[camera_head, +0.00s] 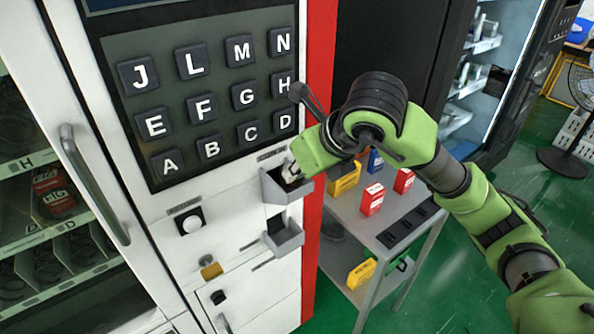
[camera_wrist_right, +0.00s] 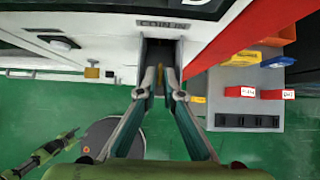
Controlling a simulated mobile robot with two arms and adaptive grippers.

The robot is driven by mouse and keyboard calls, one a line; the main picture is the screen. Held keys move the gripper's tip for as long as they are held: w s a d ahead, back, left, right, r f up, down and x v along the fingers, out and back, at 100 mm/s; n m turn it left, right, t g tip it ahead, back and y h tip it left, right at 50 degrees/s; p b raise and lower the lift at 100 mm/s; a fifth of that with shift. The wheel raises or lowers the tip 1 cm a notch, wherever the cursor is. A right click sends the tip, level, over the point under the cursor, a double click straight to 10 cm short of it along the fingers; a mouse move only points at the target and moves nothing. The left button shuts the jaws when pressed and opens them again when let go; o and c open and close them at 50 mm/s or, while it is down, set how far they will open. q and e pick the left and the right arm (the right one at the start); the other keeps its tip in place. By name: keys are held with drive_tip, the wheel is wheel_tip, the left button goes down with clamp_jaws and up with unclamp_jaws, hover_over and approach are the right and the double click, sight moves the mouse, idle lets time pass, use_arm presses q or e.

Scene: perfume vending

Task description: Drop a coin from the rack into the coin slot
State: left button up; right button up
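My right gripper (camera_head: 289,172) reaches in from the right to the upper grey pocket (camera_head: 270,188) on the white vending machine. In the right wrist view, its two fingers (camera_wrist_right: 161,80) point into the dark opening under a "COIN IN" label (camera_wrist_right: 161,24). The slot itself is hidden by the pocket and the fingers. A green and black part (camera_wrist_right: 42,152), probably my left arm, shows at the lower left of the wrist view; its gripper is too small to read.
A keypad (camera_head: 205,100) with lettered keys is above the pocket. A lower grey pocket (camera_head: 287,238) is just below. A grey table (camera_head: 348,222) on the right carries red, yellow and blue boxes and a black slotted strip (camera_head: 405,229). A door handle (camera_head: 92,183) sticks out at left.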

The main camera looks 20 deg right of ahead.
drive_tip(key=shift+o, duration=1.2)
drive_tip(key=shift+s+r, duration=0.1)
drive_tip(key=v, duration=1.1)
drive_tip(key=shift+s+r, duration=0.2)
drive_tip(key=shift+r, duration=0.15)
